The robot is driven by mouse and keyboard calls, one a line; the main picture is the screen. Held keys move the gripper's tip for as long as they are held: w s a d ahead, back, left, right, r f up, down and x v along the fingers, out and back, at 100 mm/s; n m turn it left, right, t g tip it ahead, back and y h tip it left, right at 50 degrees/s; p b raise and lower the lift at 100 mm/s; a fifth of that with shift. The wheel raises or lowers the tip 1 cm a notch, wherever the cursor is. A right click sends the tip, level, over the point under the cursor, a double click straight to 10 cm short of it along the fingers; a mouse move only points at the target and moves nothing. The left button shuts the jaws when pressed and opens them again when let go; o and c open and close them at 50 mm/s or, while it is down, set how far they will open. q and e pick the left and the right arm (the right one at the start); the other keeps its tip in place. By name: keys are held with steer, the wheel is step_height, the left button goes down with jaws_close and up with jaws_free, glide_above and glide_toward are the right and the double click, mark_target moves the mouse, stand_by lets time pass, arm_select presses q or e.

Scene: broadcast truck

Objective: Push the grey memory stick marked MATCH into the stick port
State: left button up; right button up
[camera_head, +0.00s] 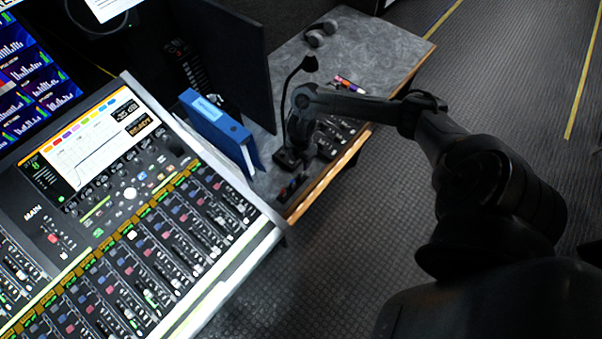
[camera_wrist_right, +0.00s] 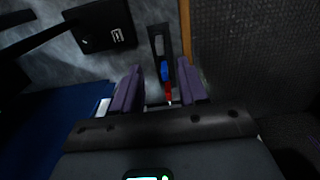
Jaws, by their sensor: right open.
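My right gripper (camera_wrist_right: 160,80) is open in the right wrist view, its two purple-grey fingers apart over a narrow dark holder (camera_wrist_right: 153,32). In the holder lie a grey-tan stick (camera_wrist_right: 158,46), a blue stick (camera_wrist_right: 164,70) and a red stick (camera_wrist_right: 168,92) in a row. The red one is between the fingers, with nothing visibly gripped. No MATCH marking can be read, and I cannot pick out the stick port. In the head view, my right gripper (camera_head: 298,163) is low over the side desk, small and dark. My left gripper is not in view.
A black box (camera_wrist_right: 93,22) with a small label stands beside the holder. A blue binder (camera_head: 217,130) and a dark panel stand left of my right gripper. The mixing console (camera_head: 140,250) fills the left. A gooseneck lamp or microphone (camera_head: 309,63) rises close to my arm.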

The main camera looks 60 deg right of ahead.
mark_target(301, 171)
steer(key=shift+f+b, duration=0.75)
steer(key=shift+f, duration=3)
steer(key=shift+c, duration=0.4)
jaws_close()
